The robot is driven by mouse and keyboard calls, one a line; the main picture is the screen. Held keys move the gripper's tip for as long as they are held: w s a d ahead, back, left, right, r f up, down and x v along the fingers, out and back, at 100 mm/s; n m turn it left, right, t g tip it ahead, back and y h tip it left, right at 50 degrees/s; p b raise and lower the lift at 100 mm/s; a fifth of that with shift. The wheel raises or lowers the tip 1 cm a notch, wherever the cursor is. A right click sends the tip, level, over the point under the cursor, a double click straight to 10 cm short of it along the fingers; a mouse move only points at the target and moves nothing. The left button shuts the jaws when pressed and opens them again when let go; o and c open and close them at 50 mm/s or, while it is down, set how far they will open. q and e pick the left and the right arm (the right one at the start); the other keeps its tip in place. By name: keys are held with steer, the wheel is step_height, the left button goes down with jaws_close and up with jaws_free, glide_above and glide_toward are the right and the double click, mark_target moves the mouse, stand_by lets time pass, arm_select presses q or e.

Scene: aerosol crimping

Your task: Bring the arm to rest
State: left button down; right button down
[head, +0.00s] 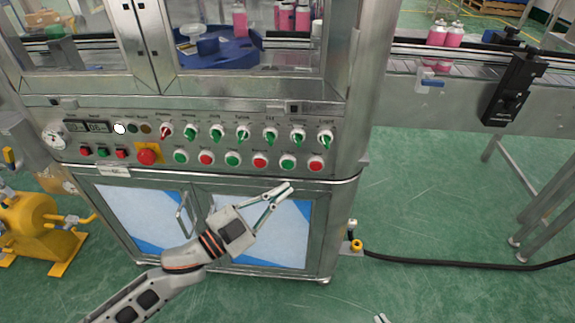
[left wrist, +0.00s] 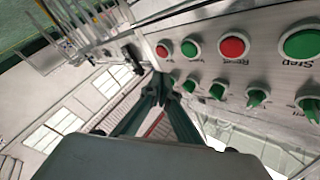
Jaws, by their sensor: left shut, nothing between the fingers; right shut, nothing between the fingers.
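My left arm comes in from the lower left of the head view. Its gripper (head: 286,189) is shut and empty, in front of the machine's lower cabinet doors and just below the control panel (head: 105,171). In the left wrist view the two fingertips (left wrist: 160,84) come together with nothing between them, below the panel's round buttons in the picture. Only the tip of my right gripper (head: 381,318) shows at the bottom edge of the head view; it is shut, and the rest of that arm is out of view.
The panel carries rows of red and green buttons, switches and a large red button (head: 147,154). A conveyor (head: 465,77) with pink cans (head: 437,35) runs right. A yellow pump (head: 35,222) stands at the left. A black cable (head: 450,262) crosses the open green floor.

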stand_by(0.4)
